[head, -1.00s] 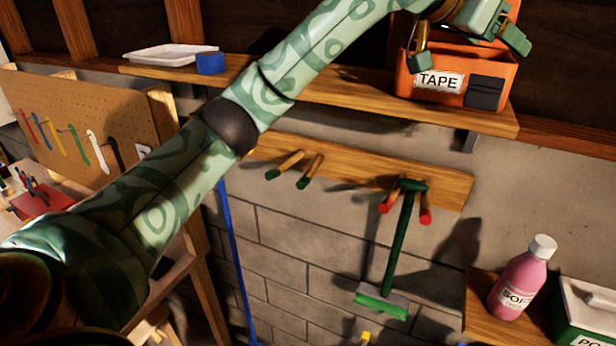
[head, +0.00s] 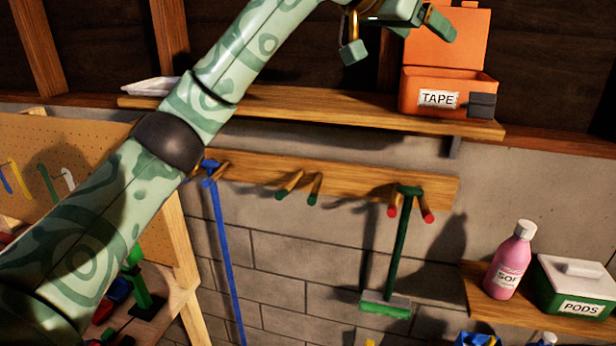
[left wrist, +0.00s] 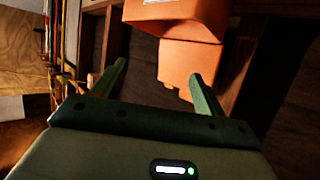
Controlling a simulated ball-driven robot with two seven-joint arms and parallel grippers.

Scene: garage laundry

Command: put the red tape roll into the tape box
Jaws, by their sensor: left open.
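The orange tape box (head: 415,97) with a TAPE label stands on the upper shelf, its orange lid (head: 450,45) raised at the back. The box (left wrist: 165,10) and what looks like its lid (left wrist: 188,62) also show in the left wrist view. I do not see the red tape roll in any view; the inside of the box is hidden from this angle. My left gripper (head: 397,38) is open, up and left of the box and apart from it. In the left wrist view its fingers (left wrist: 160,76) are spread with nothing between them. My right gripper is not in view.
The wooden shelf (head: 300,104) has free room left of the box. A dark block (head: 482,105) sits at the box's front right corner. A white tray (head: 150,87) is partly hidden by my arm. Below are a peg rail (head: 350,188) and a pink bottle (head: 508,262).

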